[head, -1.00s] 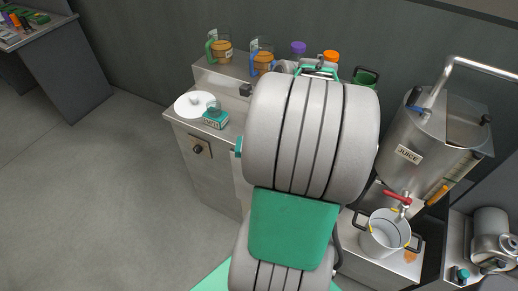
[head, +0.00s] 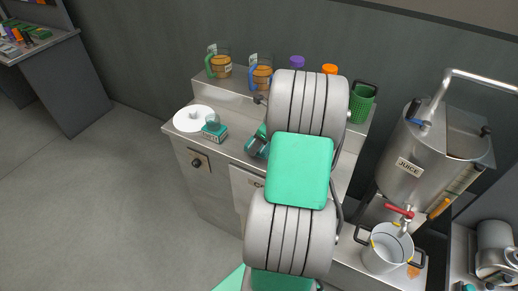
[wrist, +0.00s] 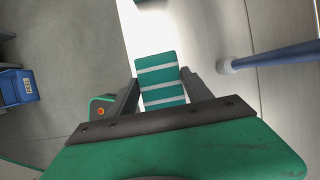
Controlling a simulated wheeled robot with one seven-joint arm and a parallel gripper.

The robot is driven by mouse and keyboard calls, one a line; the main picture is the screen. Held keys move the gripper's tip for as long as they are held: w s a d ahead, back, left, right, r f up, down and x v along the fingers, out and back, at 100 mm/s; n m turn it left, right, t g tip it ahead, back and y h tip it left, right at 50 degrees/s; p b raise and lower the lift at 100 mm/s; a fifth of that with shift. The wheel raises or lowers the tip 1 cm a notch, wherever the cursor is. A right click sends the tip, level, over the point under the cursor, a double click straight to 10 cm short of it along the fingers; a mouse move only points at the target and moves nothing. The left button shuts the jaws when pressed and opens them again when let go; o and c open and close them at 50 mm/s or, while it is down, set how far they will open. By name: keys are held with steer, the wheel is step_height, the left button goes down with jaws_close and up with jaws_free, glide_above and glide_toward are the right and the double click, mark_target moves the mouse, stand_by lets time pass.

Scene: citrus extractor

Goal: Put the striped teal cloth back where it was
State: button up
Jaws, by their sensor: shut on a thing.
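The striped teal cloth (wrist: 160,78), teal with white bands, shows in the wrist view between the two dark fingers of my gripper (wrist: 160,88). My gripper is shut on it, and the cloth extends past the fingertips.
The juice tank (head: 425,150) and a pot (head: 386,250) stand right. A blue bin (wrist: 18,86) shows in the wrist view.

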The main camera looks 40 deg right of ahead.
steer(key=shift+f, duration=1.4)
steer(key=o, duration=1.5)
steer(key=shift+f, duration=0.1)
steer(key=shift+c, duration=0.2)
